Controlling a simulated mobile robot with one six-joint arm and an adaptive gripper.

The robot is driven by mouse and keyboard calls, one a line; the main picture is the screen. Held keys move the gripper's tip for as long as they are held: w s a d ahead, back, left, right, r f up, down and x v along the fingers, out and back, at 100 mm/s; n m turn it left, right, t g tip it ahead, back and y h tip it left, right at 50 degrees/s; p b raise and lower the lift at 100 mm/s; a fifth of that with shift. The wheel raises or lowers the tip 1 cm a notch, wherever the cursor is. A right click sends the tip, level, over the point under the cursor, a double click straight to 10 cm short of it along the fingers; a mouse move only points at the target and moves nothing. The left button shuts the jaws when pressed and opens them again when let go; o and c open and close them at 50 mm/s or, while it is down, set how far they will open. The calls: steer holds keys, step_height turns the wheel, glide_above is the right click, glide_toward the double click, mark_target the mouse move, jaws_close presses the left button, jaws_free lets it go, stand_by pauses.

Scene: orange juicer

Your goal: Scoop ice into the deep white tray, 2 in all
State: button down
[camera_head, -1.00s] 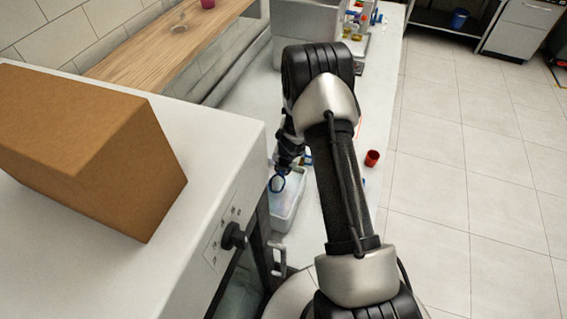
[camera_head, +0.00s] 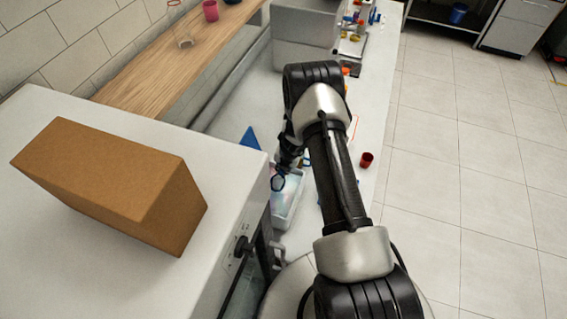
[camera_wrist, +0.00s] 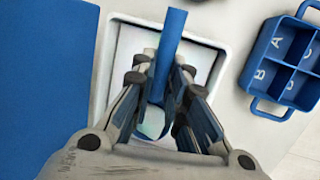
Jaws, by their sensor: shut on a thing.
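My gripper (camera_wrist: 164,72) is shut on the blue handle of a scoop (camera_wrist: 172,32). The handle stands up between the fingers, and a pale round bowl (camera_wrist: 150,122) shows below them. I cannot tell whether ice is in it. The deep white tray (camera_head: 284,222) is under the scoop on the counter. Its rim shows behind the gripper in the wrist view (camera_wrist: 104,68). The tray's contents are pale and unclear.
A blue divided box with letters (camera_wrist: 262,103) stands right of the tray, and a flat blue thing (camera_wrist: 40,70) lies left. A brown box (camera_head: 110,180) sits on the white appliance (camera_head: 60,260) at left. A red cup (camera_head: 366,160) stands near the counter's right edge.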

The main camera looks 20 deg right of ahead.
steer(key=shift+s+r+p, duration=0.1)
steer(key=shift+r+p, duration=0.25)
steer(key=shift+p, duration=0.45)
steer(key=shift+r+p, duration=0.15)
steer(key=shift+p, duration=0.3)
steer(key=shift+r+y+p, duration=0.3)
steer(key=shift+r+p, duration=0.3)
steer(key=shift+p, duration=0.6)
steer(key=shift+d+r+g+p, duration=0.1)
steer(key=shift+r+g+p, duration=0.3)
steer(key=shift+p, duration=0.25)
